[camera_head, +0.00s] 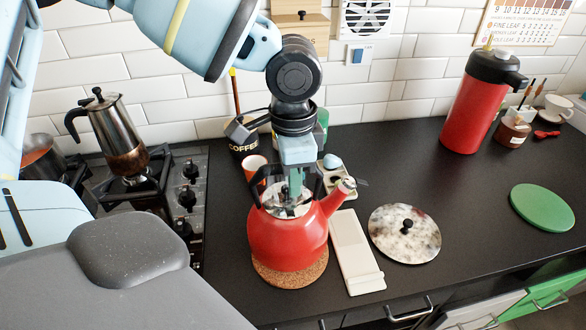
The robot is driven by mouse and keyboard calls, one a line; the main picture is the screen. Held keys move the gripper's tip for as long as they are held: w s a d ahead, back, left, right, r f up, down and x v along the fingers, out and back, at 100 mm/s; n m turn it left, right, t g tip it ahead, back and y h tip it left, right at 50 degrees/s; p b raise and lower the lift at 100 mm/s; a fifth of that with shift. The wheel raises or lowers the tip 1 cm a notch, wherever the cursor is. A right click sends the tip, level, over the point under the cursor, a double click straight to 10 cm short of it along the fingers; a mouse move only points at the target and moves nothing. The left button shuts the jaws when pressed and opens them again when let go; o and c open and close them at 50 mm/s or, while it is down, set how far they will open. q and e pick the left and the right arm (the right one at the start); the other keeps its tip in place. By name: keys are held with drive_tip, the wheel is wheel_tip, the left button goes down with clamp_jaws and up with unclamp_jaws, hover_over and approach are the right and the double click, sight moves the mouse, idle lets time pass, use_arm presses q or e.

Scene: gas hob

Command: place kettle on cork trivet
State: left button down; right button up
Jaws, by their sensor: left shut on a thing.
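The red kettle (284,241) is upright over the round cork trivet (290,274) near the counter's front edge. The trivet's rim shows below and to the right of the kettle's base. I cannot tell whether the base touches the cork or is just above it. My left gripper (295,188) comes down from above and is shut on the kettle, at its dark handle, over the lid. The gripper and arm partly hide the handle. My right gripper is not in view.
A white spoon rest (353,250) lies right beside the kettle, with a mottled lid (405,233) further right. A red flask (476,108) and green disc (542,206) stand apart to the right. A moka pot (112,135) is on the hob; an orange cup (255,169) is behind the kettle.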

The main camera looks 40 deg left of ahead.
use_arm(q)
drive_tip(key=c, duration=1.3)
unclamp_jaws()
drive_tip(key=shift+f, duration=0.1)
wheel_tip(320, 180, up, 12)
drive_tip(key=shift+r+p, duration=0.15)
drive_tip(key=shift+p, duration=0.4)
